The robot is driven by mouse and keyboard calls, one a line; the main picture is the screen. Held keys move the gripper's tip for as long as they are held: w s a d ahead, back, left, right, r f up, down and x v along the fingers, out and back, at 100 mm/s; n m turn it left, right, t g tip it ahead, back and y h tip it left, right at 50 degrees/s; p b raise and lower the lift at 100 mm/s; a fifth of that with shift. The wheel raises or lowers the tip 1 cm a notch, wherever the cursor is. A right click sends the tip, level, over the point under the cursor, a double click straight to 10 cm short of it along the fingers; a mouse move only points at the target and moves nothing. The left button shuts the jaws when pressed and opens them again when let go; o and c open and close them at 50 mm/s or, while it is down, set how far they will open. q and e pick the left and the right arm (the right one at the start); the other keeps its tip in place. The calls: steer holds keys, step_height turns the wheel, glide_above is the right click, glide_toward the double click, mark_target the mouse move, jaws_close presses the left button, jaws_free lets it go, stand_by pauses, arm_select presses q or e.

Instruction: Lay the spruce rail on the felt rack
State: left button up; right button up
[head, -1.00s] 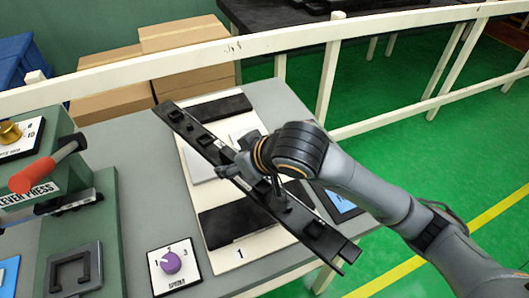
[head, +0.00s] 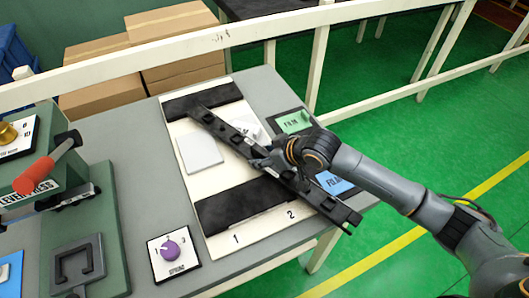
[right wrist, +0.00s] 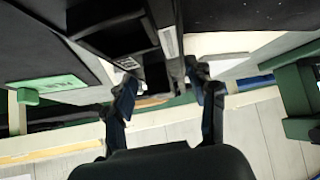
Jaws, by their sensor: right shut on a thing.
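The dark rail (head: 227,132), long with several clips along it, slants across the felt rack in the head view. The felt rack is a white board (head: 236,177) with a black felt strip at the back (head: 187,103) and another at the front (head: 240,208), marked 1 and 2. My right gripper (head: 268,161) is shut on the rail near its middle. The rail runs diagonally across the board, its near end past the right edge; I cannot tell if it touches the felt. The right wrist view shows the rail (right wrist: 150,50) between the fingers. My left gripper is out of view.
A green press with a red-handled lever (head: 48,172) stands at left. A purple knob panel (head: 171,250) is beside the rack. A green card (head: 293,121) and a blue card (head: 333,183) lie to its right. A white railing (head: 270,35) runs behind.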

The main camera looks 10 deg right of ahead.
steer(key=shift+f, duration=0.15)
steer(key=o, duration=1.4)
steer(key=b+v, duration=0.1)
steer(key=v, duration=1.1)
